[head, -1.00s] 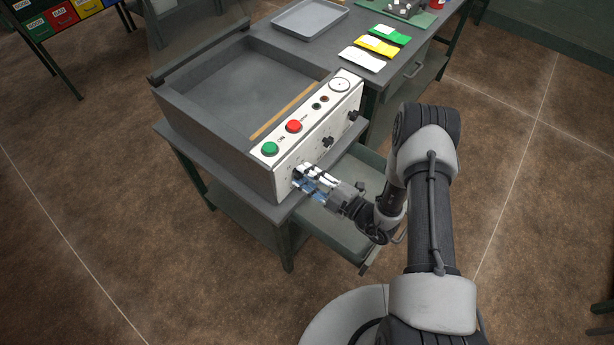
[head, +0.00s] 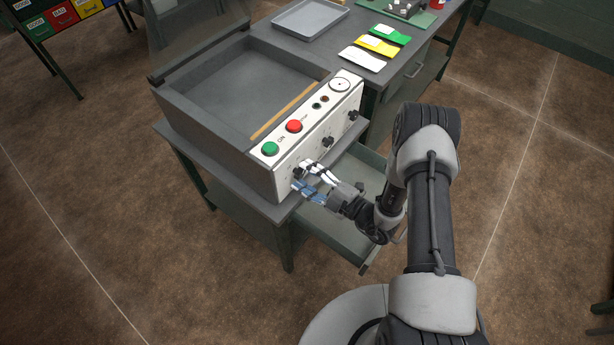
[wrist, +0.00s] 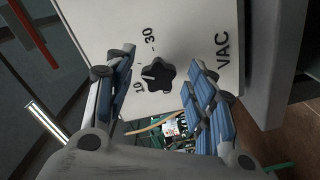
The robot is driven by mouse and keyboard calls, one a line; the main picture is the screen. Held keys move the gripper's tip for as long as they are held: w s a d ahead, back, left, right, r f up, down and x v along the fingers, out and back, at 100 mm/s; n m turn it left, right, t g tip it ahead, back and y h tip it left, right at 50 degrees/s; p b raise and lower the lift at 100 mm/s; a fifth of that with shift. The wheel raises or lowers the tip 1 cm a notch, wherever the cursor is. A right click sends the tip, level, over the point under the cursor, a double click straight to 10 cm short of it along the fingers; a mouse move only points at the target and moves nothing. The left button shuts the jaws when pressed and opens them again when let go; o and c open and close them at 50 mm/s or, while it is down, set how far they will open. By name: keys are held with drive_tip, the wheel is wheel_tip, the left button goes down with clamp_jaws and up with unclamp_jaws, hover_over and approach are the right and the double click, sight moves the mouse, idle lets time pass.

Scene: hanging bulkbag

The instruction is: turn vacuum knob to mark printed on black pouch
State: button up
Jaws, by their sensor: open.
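The vacuum knob (wrist: 157,76) is a black lobed knob on the white panel, with "VAC" printed on one side and "10" and "30" on the other. In the head view the knob (head: 298,172) shows at the panel's near end, partly behind my fingers. My gripper (head: 308,177) is open in front of it. In the wrist view the blue-padded fingers of my gripper (wrist: 161,62) stand on either side of the knob, with gaps between. I cannot tell which mark the knob points at. I can make out no black pouch.
The grey sealing machine (head: 215,85) carries the panel, with a green button (head: 270,149), a red button (head: 294,126) and other black knobs (head: 328,142). White (head: 362,60), yellow (head: 377,46) and green (head: 391,34) pouches lie behind. An open drawer (head: 345,235) is below my gripper.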

drive_tip(key=v, duration=1.2)
idle(0.4)
drive_tip(key=s+a+r+n+g+h, duration=0.1)
drive_tip(key=s+a+r+n+g, duration=0.2)
drive_tip(key=r+n, duration=0.5)
drive_tip(key=s+a+r+n+g+h, duration=0.1)
drive_tip(key=s+r+n+g, duration=0.45)
drive_tip(key=n, duration=0.55)
drive_tip(key=s+a+r+n+g+h, duration=0.1)
drive_tip(key=s+a+r+n+g, duration=0.1)
drive_tip(key=r+n+g, duration=0.5)
drive_tip(key=s+d+r+n+t+h, duration=0.4)
drive_tip(key=d+r+n+h, duration=0.1)
drive_tip(key=n, duration=0.6)
drive_tip(key=s+d+r+n+t+h, duration=0.4)
drive_tip(key=d+r+n+t+h, duration=0.1)
drive_tip(key=n, duration=0.7)
drive_tip(key=shift+d+r+n+h, duration=0.25)
drive_tip(key=shift+r+h, duration=0.35)
drive_tip(key=shift+r, duration=0.75)
